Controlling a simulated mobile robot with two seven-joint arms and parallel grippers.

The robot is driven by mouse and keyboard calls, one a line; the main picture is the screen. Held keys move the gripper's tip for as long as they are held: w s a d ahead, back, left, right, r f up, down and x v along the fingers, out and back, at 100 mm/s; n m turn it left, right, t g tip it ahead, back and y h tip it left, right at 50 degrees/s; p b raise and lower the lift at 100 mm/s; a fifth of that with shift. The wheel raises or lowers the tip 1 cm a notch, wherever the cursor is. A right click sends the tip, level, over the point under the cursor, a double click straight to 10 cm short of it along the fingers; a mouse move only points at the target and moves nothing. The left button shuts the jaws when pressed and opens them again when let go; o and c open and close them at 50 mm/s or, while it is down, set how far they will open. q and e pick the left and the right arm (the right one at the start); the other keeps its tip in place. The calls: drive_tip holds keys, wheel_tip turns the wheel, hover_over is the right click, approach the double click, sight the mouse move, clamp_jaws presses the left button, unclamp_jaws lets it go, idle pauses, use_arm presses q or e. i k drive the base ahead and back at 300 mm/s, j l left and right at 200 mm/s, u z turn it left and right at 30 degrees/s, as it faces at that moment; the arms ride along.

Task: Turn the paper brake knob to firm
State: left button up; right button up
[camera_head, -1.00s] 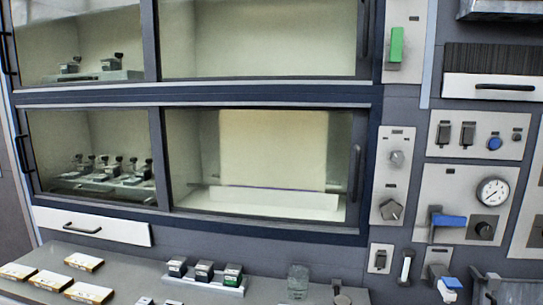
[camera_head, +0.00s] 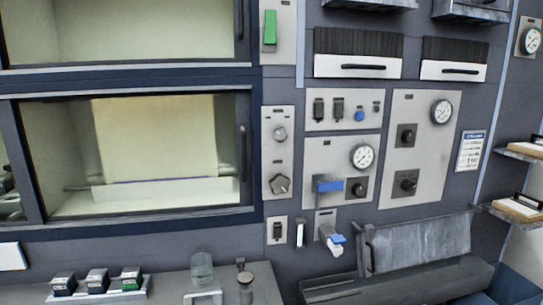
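Several knobs show, and their labels are too small to read, so I cannot tell which is the paper brake knob. A grey faceted knob (camera_head: 280,183) and a smaller round grey knob (camera_head: 280,133) sit on the narrow panel right of the lower window. A black knob (camera_head: 359,187) is beside a blue lever (camera_head: 328,185) under a gauge (camera_head: 362,156). The panel further right has an upper black knob (camera_head: 407,136) and a lower black knob (camera_head: 407,183). Neither of my grippers is in view.
The lower window (camera_head: 140,152) shows a cream sheet behind glass. A blue-handled fitting (camera_head: 335,242) juts out below the panels. A grey trough (camera_head: 400,280) projects at bottom right. The counter (camera_head: 175,287) holds a glass jar (camera_head: 201,270) and small boxes. Shelves stick out at far right.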

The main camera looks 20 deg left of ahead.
sight(280, 135)
drive_tip(key=u, duration=0.4)
drive_tip(key=i+u, duration=0.1)
drive_tip(key=u, duration=0.25)
drive_tip(key=i+j+u, duration=0.1)
drive_tip(key=u, duration=0.7)
drive_tip(key=i+l, duration=0.1)
drive_tip(key=i, duration=0.2)
